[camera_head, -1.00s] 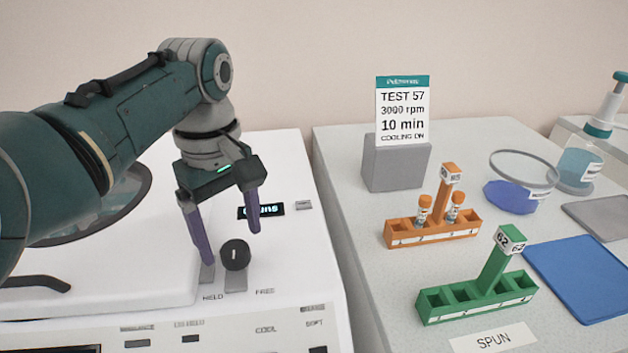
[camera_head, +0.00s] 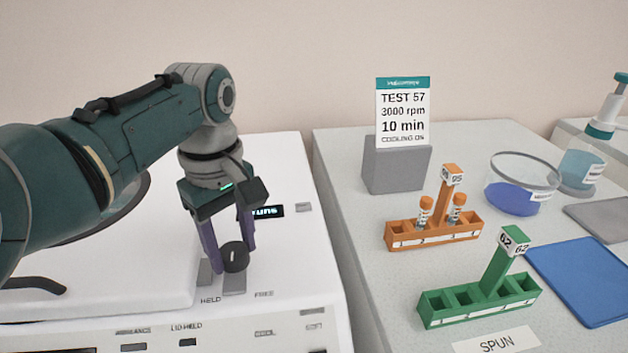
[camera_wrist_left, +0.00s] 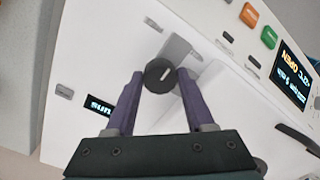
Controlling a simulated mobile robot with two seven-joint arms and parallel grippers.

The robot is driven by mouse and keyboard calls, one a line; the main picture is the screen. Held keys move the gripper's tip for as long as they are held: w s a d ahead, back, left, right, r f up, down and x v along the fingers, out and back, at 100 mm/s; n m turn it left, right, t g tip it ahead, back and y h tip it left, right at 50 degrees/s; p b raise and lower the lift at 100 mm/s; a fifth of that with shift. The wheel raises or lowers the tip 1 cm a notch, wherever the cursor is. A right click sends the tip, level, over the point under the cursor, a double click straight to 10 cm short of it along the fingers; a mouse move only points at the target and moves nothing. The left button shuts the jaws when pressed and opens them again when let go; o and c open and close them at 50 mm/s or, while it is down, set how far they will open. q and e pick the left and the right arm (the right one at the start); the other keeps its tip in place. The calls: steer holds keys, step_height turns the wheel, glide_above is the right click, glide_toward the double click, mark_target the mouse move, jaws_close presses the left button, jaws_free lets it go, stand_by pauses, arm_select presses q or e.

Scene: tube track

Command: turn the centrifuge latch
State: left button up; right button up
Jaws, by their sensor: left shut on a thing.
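The centrifuge latch is a round black knob (camera_head: 235,257) with a white mark, on the white top of the centrifuge (camera_head: 297,253). The labels HELD and FREE are printed in front of it. My left gripper (camera_head: 230,262) points down with its purple fingers on either side of the knob, shut on it. In the left wrist view the knob (camera_wrist_left: 160,76) sits between the two fingertips (camera_wrist_left: 160,84), with a grey plate (camera_wrist_left: 180,48) beyond it. My right gripper is not in view.
On the bench to the right stand an orange rack (camera_head: 433,234) with two capped tubes, a green rack (camera_head: 480,300), a grey block (camera_head: 397,168) with a TEST 57 card (camera_head: 403,112), and a blue mat (camera_head: 585,280). A small display (camera_head: 268,211) lies behind the knob.

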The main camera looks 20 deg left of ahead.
arm_select(q)
jaws_close()
steer(key=m+p, duration=0.2)
steer(key=m, duration=0.1)
steer(key=shift+r, duration=0.15)
steer(key=m+p, duration=0.1)
steer(key=m, duration=0.2)
steer(key=shift+m, duration=0.3)
steer(key=m+p, duration=0.1)
steer(key=m, duration=1)
steer(key=shift+f+m, duration=0.2)
steer(key=shift+m, duration=0.1)
